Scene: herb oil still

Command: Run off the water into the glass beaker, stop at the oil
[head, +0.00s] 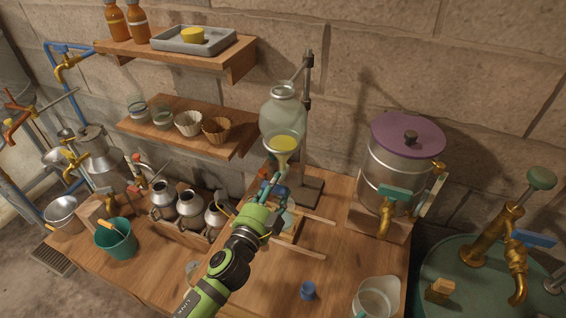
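A round glass separating vessel (283,112) hangs on a dark stand (307,85) at the centre. Yellow liquid (285,144) shows low in it, above a narrowing lower end; a boundary with water is not clear. My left gripper (275,188) reaches in from the lower left, at the outlet below the vessel. Its fingers overlap the outlet and tap area, so I cannot tell whether they are closed on the tap. Something pale below the outlet (291,222) is mostly hidden behind the gripper and may be the receiving beaker. My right gripper is out of view.
A clear jug (376,298) and a small blue cap (307,290) are at the table's front right. A steel pot with a purple lid (407,136) stands right. Metal cans (190,204) and a teal bucket (115,239) are left. Wooden shelves (190,125) hang behind.

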